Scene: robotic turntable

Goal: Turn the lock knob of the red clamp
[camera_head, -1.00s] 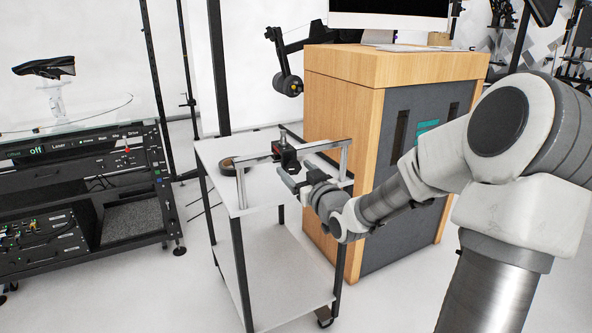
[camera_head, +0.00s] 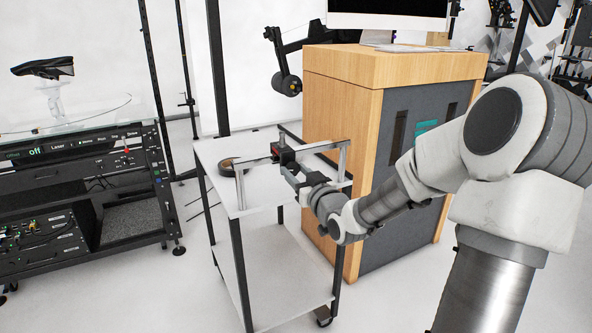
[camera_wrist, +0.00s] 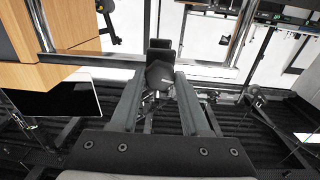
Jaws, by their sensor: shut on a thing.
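The red clamp (camera_head: 284,154) is a small red and black block on the metal rail above the white cart. In the wrist view its dark body (camera_wrist: 159,46) sits at the rail, ahead of my fingers. The dark lock knob (camera_wrist: 160,75) shows between my fingertips. My gripper (camera_head: 294,176) is at the near side of the clamp, and in the wrist view my gripper (camera_wrist: 159,82) has one finger on each side of the knob, shut on it. The knob is hidden in the head view, and its turn angle cannot be told.
The white cart (camera_head: 226,199) carries the rail frame (camera_head: 315,147) and a dark ring-shaped thing (camera_head: 229,163). A wooden cabinet (camera_head: 345,110) stands close behind my forearm on the right. A black equipment rack (camera_head: 95,190) stands at left, with open floor between.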

